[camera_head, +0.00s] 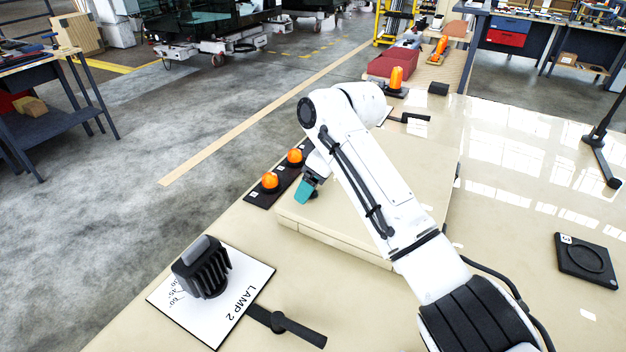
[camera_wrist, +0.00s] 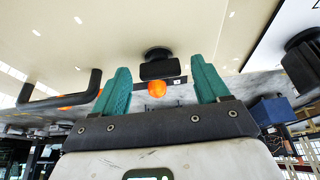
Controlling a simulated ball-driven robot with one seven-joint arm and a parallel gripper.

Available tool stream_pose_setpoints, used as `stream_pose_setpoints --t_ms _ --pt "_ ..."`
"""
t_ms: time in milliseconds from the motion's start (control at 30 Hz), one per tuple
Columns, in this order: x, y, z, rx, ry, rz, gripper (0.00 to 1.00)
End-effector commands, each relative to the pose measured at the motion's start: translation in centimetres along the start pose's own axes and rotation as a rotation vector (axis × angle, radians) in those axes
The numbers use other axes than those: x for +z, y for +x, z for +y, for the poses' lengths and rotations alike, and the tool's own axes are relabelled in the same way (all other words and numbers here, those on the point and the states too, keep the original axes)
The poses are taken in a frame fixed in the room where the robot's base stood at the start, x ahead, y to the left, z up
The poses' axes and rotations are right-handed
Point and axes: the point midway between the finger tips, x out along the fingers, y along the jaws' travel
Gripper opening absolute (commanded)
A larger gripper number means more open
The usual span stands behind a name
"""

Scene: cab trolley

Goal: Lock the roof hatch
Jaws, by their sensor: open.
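The roof hatch (camera_head: 335,222) is a raised beige panel on the beige roof, flat and apparently closed. My gripper (camera_head: 304,191) is over the hatch's left part, beside the orange beacons. In the wrist view my gripper (camera_wrist: 158,70) has its two teal fingers wide apart with nothing held. A black knob (camera_wrist: 158,66) on a round base stands on a beige surface, seen between the fingers. It looks like a latch. I cannot tell its lock position or whether the fingers touch it. My arm hides part of the hatch in the head view.
Two orange beacons (camera_head: 270,181) stand on a black strip left of the hatch. A black lamp (camera_head: 203,268) stands on a white LAMP 2 card at the front left. A black bar handle (camera_wrist: 62,98) shows in the wrist view. The right roof is mostly clear around a black pad (camera_head: 586,260).

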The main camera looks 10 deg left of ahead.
Motion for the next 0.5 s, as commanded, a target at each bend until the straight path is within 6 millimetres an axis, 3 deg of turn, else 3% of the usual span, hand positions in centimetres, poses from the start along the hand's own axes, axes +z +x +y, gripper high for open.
stream_pose_setpoints --t_ms 167,500 --pt "-0.01 0.01 -0.01 0.000 0.000 0.000 0.74" --pt "-0.02 -0.03 -0.01 0.000 0.000 0.000 0.43"
